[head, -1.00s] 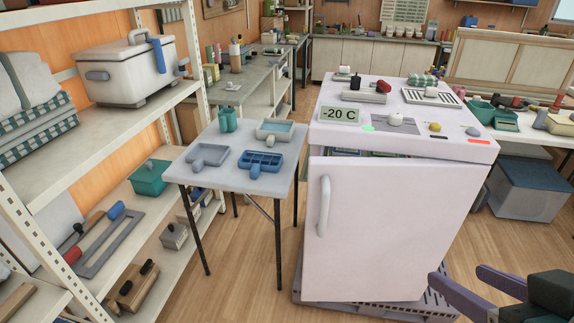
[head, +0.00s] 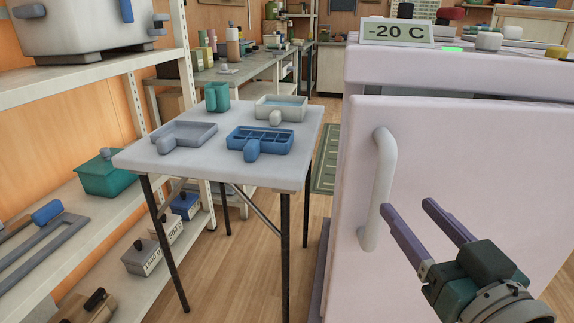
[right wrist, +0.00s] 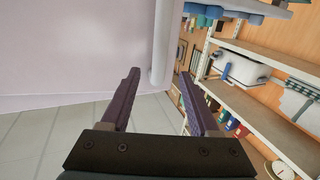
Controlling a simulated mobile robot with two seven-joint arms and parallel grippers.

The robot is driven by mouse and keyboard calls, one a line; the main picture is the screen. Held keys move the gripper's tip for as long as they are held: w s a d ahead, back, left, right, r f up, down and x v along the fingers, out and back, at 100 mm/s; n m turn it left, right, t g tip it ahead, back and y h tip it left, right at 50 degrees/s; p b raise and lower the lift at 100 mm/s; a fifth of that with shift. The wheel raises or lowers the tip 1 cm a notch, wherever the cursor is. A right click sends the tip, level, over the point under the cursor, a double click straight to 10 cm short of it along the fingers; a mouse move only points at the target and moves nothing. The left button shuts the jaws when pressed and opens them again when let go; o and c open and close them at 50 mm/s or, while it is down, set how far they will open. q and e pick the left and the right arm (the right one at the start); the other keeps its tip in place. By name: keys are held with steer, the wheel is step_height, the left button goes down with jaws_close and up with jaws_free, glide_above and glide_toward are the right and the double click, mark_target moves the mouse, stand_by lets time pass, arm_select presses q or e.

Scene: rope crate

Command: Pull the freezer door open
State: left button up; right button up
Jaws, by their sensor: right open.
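The pale freezer door (head: 470,150) fills the right of the head view. A dark gap under the freezer top, wider toward the left, makes the door look slightly ajar. Its white vertical bar handle (head: 380,185) is near the door's left edge. My right gripper (head: 407,206) is open and empty, its two purple fingers pointing toward the handle from the right. In the right wrist view, the handle (right wrist: 163,42) stands ahead of the gap between the open fingers (right wrist: 158,74). I cannot tell whether the fingers touch it. My left gripper is not in view.
A small grey table (head: 215,160) with blue and grey trays stands left of the freezer. White shelving (head: 80,75) runs along the left. A -20 C display (head: 397,31) sits on the freezer top. Wooden floor shows between table and freezer.

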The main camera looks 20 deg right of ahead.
mark_target(388, 183)
steer(key=w, duration=0.3)
steer(key=w+d+b, duration=0.1)
steer(key=w, duration=0.2)
steer(key=w+b, duration=0.1)
steer(key=w, duration=0.2)
steer(key=shift+d, duration=0.35)
steer(key=shift+r, duration=0.1)
jaws_close()
stand_by(0.8)
